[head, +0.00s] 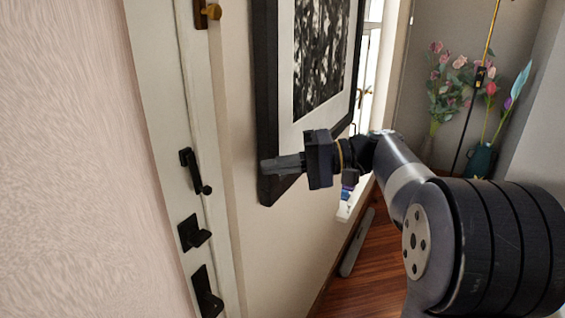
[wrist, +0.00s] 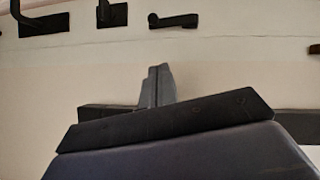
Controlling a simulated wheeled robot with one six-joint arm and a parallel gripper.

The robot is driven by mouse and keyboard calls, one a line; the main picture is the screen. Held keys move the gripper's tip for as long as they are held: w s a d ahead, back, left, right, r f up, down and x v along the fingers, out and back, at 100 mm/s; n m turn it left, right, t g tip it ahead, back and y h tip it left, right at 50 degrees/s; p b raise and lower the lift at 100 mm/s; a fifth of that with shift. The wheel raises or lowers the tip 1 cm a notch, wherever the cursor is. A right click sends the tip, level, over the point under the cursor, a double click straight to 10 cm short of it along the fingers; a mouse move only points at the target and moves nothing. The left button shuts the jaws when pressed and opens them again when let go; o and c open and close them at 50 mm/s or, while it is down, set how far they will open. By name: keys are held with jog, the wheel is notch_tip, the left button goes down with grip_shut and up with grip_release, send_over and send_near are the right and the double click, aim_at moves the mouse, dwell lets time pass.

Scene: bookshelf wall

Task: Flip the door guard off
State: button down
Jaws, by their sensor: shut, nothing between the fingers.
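The door guard (head: 195,171) is a slim black fitting with a knob-ended arm on the white door edge, left of centre in the head view. In the wrist view the door guard (wrist: 173,21) shows near the top, its bar lying across the picture. Whether its arm is swung over or back I cannot tell. My gripper (head: 264,166) is shut and empty, to the right of the guard and apart from it, in front of the picture frame's lower corner. In the wrist view my gripper's fingers (wrist: 158,72) are together, pointing up toward the guard.
A black latch (head: 194,232) and a black door handle (head: 207,294) sit below the guard. A brass-knobbed fitting (head: 207,12) is above it. A black picture frame (head: 265,90) hangs on the wall behind my gripper. Flower vases (head: 481,160) stand far right.

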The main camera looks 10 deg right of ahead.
jog(key=p, duration=0.1)
send_near(202, 186)
jog(key=w, duration=0.1)
jog(key=w+a, duration=0.1)
jog(key=w, duration=0.1)
jog(key=shift+w+a+r, duration=0.15)
jog(key=shift+w+a, duration=0.15)
jog(key=shift+a, duration=0.1)
jog(key=shift+s+a+f+p, duration=0.25)
jog(key=shift+s+a, duration=0.2)
jog(key=shift+a, duration=0.15)
jog(key=shift+s+a+f+p, duration=0.15)
jog(key=shift+s+a+p, duration=0.05)
jog(key=shift+s+a, duration=0.35)
jog(key=shift+s+a+f, duration=0.2)
jog(key=shift+a, duration=0.15)
jog(key=shift+s+a+f+m+y+b, duration=0.3)
jog(key=shift+s+a+m+y+b, duration=0.1)
jog(key=shift+s+m+b, duration=0.15)
